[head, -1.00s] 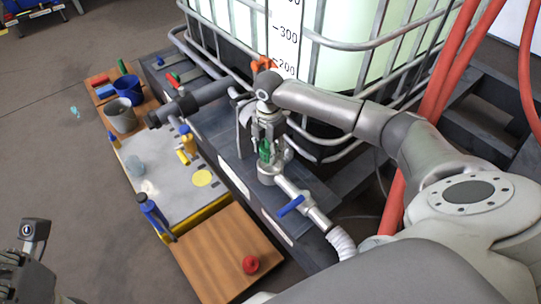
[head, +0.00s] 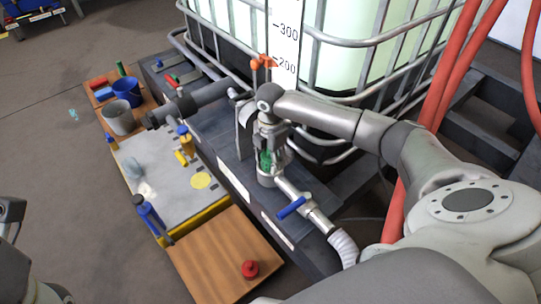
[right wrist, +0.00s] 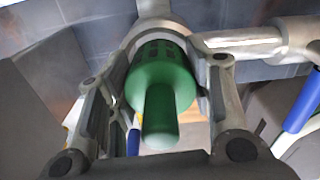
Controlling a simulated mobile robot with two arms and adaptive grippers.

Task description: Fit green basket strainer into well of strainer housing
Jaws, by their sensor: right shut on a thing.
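The green basket strainer (head: 265,160) is held between the fingers of my right gripper (head: 268,149). It is at the mouth of the grey metal strainer housing (head: 269,178). In the right wrist view the strainer (right wrist: 163,82) points its narrow handle toward the camera, with a finger of the gripper (right wrist: 167,75) on each side. Its slotted far end lies against the round rim of the housing (right wrist: 150,30); how deep it sits in the well is hidden. My left gripper (head: 10,218) is only partly in view at the left edge, and its jaws are unclear.
A blue-handled valve (head: 291,207) and pipe run from the housing toward a white hose (head: 342,242). The caged tank (head: 350,60) stands close behind. A red knob (head: 249,269) lies on the wooden board (head: 215,250).

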